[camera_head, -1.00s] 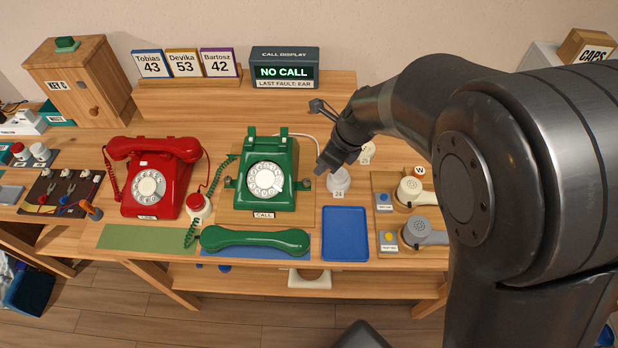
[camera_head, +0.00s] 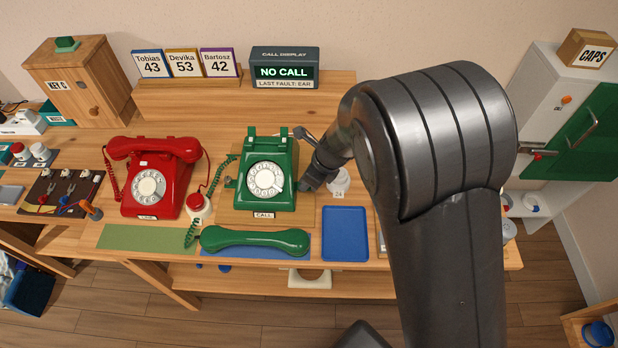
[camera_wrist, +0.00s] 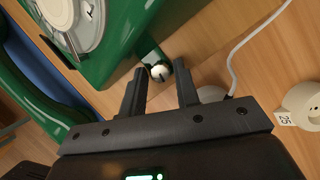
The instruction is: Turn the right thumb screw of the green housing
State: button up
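The green phone housing (camera_head: 266,182) with a white rotary dial stands on a wooden board at the middle of the table. In the wrist view its side (camera_wrist: 125,45) fills the upper left. The right thumb screw (camera_wrist: 160,72) is a small round silver head with a dark slot, sticking out from the housing's side. My gripper (camera_wrist: 159,82) is open, with one dark finger on each side of the screw's line. The screw head shows between the fingertips; whether they touch it I cannot tell. In the head view my gripper (camera_head: 306,185) is at the housing's right side, and the screw is hidden there.
The green handset (camera_head: 254,240) lies on a blue mat in front of the phone. A blue tray (camera_head: 345,234) is to its right. White round parts, one tagged 25 (camera_wrist: 302,105), stand near my gripper. A pale cord (camera_wrist: 236,55) runs behind. A red phone (camera_head: 152,180) stands left.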

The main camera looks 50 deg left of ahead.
jog(key=shift+c, duration=0.2)
grip_shut()
jog(key=shift+n, duration=0.4)
jog(key=n, duration=0.1)
jog(key=n+g, duration=0.1)
jog(key=n, duration=0.1)
jog(key=shift+w+n+h, duration=0.25)
jog(key=shift+n+h, duration=0.15)
jog(key=n+g+h, duration=0.1)
jog(key=n, duration=0.2)
jog(key=shift+a, duration=0.15)
jog(key=shift+a+n+g+h, duration=0.1)
jog(key=shift+n+g+h, duration=0.45)
jog(key=shift+n, duration=1.35)
jog(key=shift+h, duration=0.25)
